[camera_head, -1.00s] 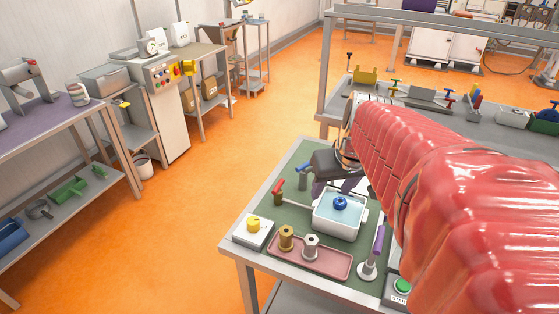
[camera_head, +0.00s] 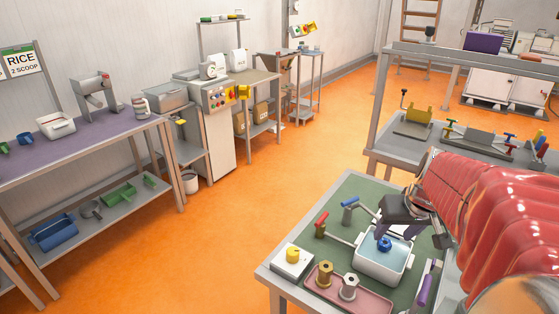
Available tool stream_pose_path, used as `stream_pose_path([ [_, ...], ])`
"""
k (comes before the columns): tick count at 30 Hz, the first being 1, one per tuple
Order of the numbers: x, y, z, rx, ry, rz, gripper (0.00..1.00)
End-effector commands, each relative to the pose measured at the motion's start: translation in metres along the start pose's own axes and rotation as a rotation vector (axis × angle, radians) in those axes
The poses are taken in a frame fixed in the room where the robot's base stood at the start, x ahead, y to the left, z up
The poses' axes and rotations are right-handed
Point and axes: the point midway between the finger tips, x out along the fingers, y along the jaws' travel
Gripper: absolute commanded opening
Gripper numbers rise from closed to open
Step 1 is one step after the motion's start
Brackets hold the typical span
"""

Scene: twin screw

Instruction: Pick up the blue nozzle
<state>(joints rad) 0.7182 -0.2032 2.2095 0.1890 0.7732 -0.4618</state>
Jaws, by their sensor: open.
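The blue nozzle (camera_head: 384,243) sits in a white basin (camera_head: 366,268) with pale blue contents, on the green top of the near table. My gripper (camera_head: 388,231) is dark and hangs over the far side of the basin, its fingers pointing down just above or beside the nozzle. It is open. Whether the fingers touch the nozzle or stand around it, I cannot tell. My red-sleeved arm comes in from the right.
A pink tray (camera_head: 374,299) with a brass fitting (camera_head: 325,274) and a steel fitting (camera_head: 348,287) lies in front of the basin. A white box with a yellow knob (camera_head: 292,255) stands left. Red (camera_head: 321,223) and blue (camera_head: 349,206) valve handles stand behind; a purple-handled tool (camera_head: 424,291) stands right.

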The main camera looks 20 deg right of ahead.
Motion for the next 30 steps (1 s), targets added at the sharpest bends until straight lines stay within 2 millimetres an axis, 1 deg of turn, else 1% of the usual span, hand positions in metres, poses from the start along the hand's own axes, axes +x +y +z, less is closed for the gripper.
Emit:
stream_pose_path([
  [1,0.009,-0.001,0.001,0.0,-0.005,-0.002,0.48],
  [3,0.019,-0.001,0.001,0.0,-0.004,-0.002,0.48],
  [9,0.043,0.0,0.001,0.0,-0.003,-0.002,0.48],
  [13,0.049,0.0,0.0,0.0,0.0,0.0,0.48],
  [24,0.051,0.0,0.0,0.0,-0.001,0.0,0.48],
  [26,0.055,0.001,0.001,0.0,-0.002,-0.001,0.48],
  [30,0.068,0.002,0.001,0.001,-0.004,-0.001,0.48],
])
